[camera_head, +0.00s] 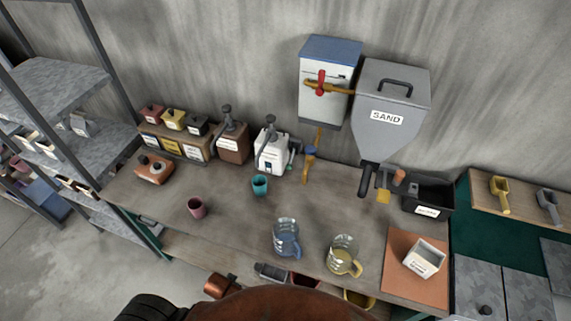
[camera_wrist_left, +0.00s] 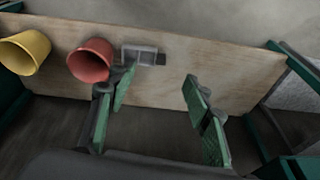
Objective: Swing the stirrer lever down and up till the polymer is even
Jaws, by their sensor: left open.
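A white box with a blue lid (camera_head: 330,65) is fixed to the wall at the top centre of the head view. A yellow lever (camera_head: 335,89) with a red grip (camera_head: 321,83) crosses its front, roughly level. I take this for the stirrer lever; the polymer inside is hidden. My left gripper (camera_wrist_left: 157,84) shows only in the left wrist view. Its two green-padded fingers are wide apart with nothing between them. It is away from the lever, which does not show in that view. My right gripper is not in view.
A grey sand hopper (camera_head: 392,105) hangs right of the box. The bench (camera_head: 240,225) below holds jugs, cups and dispensers.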

